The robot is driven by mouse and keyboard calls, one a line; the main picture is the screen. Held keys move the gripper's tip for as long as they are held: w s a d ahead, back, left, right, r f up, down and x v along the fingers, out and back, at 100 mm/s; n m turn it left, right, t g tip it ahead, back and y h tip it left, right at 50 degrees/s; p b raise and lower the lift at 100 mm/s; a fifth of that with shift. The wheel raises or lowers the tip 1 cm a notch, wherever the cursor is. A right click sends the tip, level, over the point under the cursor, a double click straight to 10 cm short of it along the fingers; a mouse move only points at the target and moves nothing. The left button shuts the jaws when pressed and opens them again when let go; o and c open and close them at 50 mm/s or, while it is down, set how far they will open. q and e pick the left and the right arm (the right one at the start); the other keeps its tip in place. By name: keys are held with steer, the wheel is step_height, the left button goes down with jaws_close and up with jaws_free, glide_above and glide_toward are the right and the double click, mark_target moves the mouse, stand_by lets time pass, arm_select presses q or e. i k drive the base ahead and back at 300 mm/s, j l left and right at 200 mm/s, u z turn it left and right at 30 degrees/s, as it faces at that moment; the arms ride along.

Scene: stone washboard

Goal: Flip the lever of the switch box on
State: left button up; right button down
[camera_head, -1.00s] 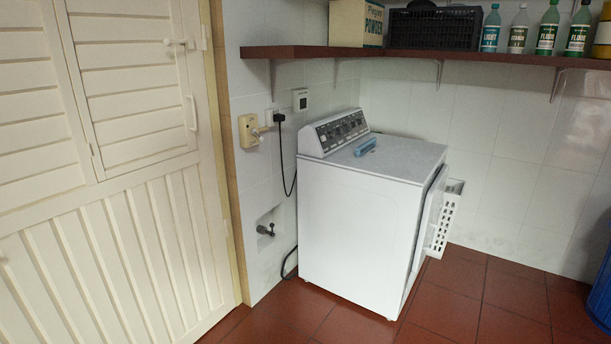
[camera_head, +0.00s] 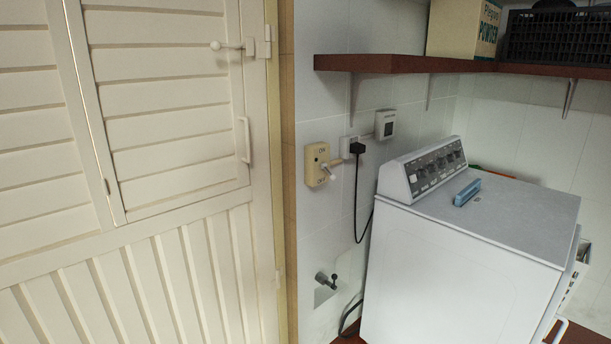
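The switch box (camera_head: 318,164) is a cream box on the tiled wall, just right of the door frame. It has "ON" marked at its top and "OFF" at its bottom. Its lever (camera_head: 328,168) sticks out from the front, with a pale knob at the end. The lever's knob appears nearer the lower, OFF marking. Neither of my grippers shows in the head view, so I cannot see their state.
A white washing machine (camera_head: 455,262) with a blue object (camera_head: 467,192) on top stands to the right. A black plug with a cord (camera_head: 357,150) is beside the switch box. A wooden shelf (camera_head: 400,64) juts out above. A louvred door (camera_head: 150,200) fills the left.

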mark_target(323, 165)
steer(key=i+j+z, duration=0.2)
steer(key=i, duration=0.4)
steer(key=i+j+z, duration=0.2)
steer(key=i+j, duration=0.2)
steer(key=i, duration=0.2)
steer(key=i+j+z, duration=0.2)
steer(key=i+j, duration=0.25)
steer(key=i, duration=0.15)
